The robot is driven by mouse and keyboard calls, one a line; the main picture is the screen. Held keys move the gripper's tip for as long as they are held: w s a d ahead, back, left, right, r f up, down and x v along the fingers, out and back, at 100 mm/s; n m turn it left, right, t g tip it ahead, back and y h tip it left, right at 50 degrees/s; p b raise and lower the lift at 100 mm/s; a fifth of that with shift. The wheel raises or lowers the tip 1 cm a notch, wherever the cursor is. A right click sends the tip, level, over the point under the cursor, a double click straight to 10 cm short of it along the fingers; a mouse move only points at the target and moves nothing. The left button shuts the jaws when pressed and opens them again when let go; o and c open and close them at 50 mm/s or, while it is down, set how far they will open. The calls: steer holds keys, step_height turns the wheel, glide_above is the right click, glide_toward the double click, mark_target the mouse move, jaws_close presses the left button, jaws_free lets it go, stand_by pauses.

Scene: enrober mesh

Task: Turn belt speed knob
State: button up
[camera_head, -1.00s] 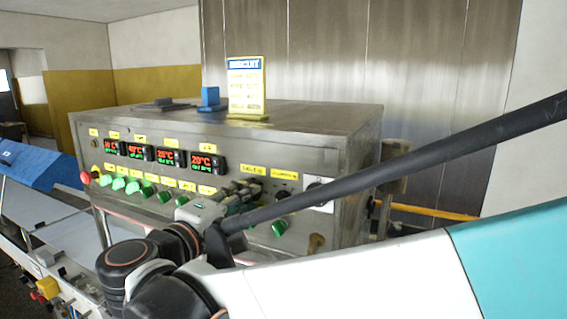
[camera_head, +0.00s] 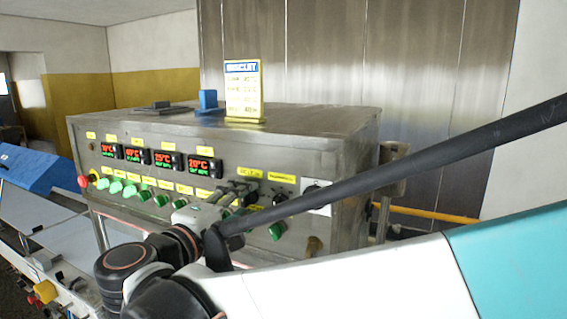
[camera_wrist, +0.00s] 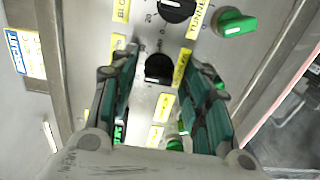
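In the wrist view a black knob (camera_wrist: 158,68) with a dial scale sits on the metal panel between the two fingers of my gripper (camera_wrist: 166,58). The fingers are open, one on each side of the knob, with gaps showing. I cannot tell their exact depth from the panel. A second black knob (camera_wrist: 177,9) is above it. The yellow labels are turned sideways and only partly readable, so I cannot tell which knob is belt speed. In the head view my gripper (camera_head: 238,193) is at the panel's right half, and the knob there is hidden.
A green switch (camera_wrist: 236,23) is near the right finger. The steel control cabinet (camera_head: 300,135) carries temperature displays (camera_head: 204,165), green switches and a red button (camera_head: 83,182). A yellow sign (camera_head: 243,92) stands on top. A blue object (camera_head: 38,172) is at left.

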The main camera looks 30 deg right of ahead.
steer(key=shift+w+a, duration=0.2)
steer(key=shift+a, duration=0.05)
steer(key=v, duration=0.8)
steer(key=shift+s, duration=0.2)
steer(key=shift+d, duration=0.2)
steer(key=s+d+f+g+y+b, duration=0.1)
steer(key=d+f+y+b, duration=0.15)
steer(key=f, duration=0.45)
steer(key=s+d+f+m+g+y+b, duration=0.15)
steer(key=d+f+b, duration=0.25)
steer(key=f, duration=0.4)
steer(key=s+d+f+g+y+b, duration=0.1)
steer(key=d+f+b, duration=0.2)
steer(key=f, duration=0.4)
steer(key=s+a+f+m+y+b, duration=0.1)
steer(key=s+f+m+y+b, duration=0.1)
steer(key=f, duration=0.5)
steer(key=s+a+f+m+y+b, duration=0.1)
steer(key=s+f+y+b, duration=0.1)
steer(key=f+y+b, duration=0.2)
steer(key=s+a+f+m+y+b, duration=0.1)
steer(key=s+f+m+y+b, duration=0.1)
steer(key=f+b, duration=0.5)
step_height(320, 180, down, 4)
steer(key=shift+s+r+m+y, duration=0.2)
steer(key=shift+s+m+y, duration=0.2)
steer(key=shift+y, duration=0.4)
